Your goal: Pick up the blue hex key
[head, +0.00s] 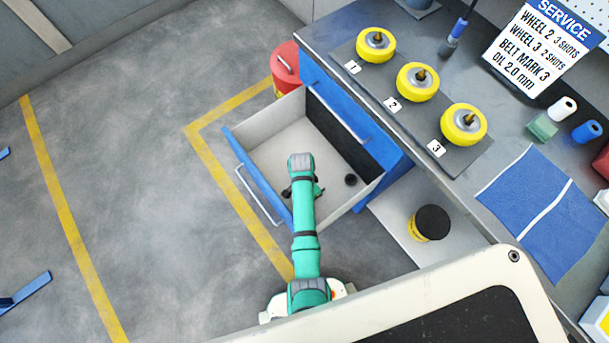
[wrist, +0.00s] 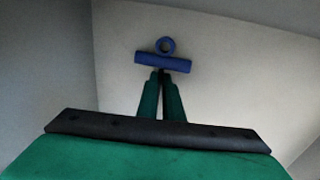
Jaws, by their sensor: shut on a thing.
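The blue hex key (wrist: 163,63) shows in the wrist view as a blue crossbar with a small ring at its far side. My gripper (wrist: 162,77) is shut on it, with the fingertips close together at the near edge of the bar. The rest of the key's shape is hidden by the fingers. In the head view, my arm reaches into the open drawer (head: 265,157), and my green arm hides the key and most of the gripper. From these views I cannot tell whether the key touches the drawer floor.
The drawer's walls surround the gripper. The workbench (head: 330,42) above holds several yellow wheels (head: 417,82). A black-topped can (head: 430,222) stands on the lower shelf. A red can (head: 286,65) stands behind the drawer.

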